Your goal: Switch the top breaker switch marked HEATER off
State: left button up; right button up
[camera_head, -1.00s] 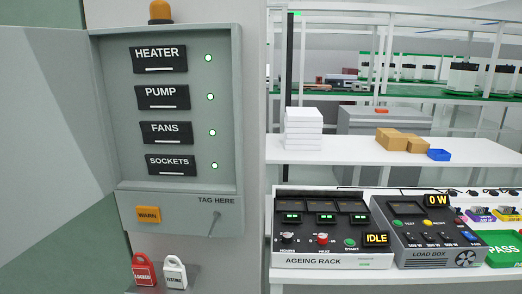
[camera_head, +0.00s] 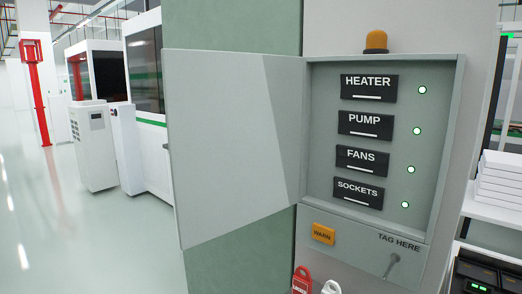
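The top breaker switch marked HEATER (camera_head: 369,88) is a black plate with a white bar, in the upper part of the open grey breaker cabinet (camera_head: 457,130). A green light (camera_head: 422,90) glows to its right. Below it are the PUMP switch (camera_head: 365,124), the FANS switch (camera_head: 361,160) and the SOCKETS switch (camera_head: 357,194), each with a lit green light beside it. The cabinet door (camera_head: 235,140) stands wide open to the left. Neither of my grippers is in view.
An orange WARN button (camera_head: 323,234) and a TAG HERE peg (camera_head: 391,265) are on the cabinet's lower panel. A red lock tag (camera_head: 301,283) and a white tag (camera_head: 331,287) show at the bottom edge. The floor (camera_head: 75,220) at the left is clear.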

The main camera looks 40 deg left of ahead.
aim_at(367, 87)
jog(key=j+z, duration=0.2)
jog(key=j, duration=0.4)
jog(key=i+j+z, duration=0.1)
jog(key=j+z, duration=0.15)
jog(key=j, duration=0.4)
jog(key=j+z, duration=0.2)
jog(key=j, duration=0.45)
jog(key=k+j+z, duration=0.2)
jog(key=j, duration=0.4)
jog(key=j+z, duration=0.25)
jog(key=j, duration=0.4)
jog(key=l+u, duration=0.25)
jog(key=l, duration=0.35)
jog(key=l+u, duration=0.25)
jog(key=l, duration=0.3)
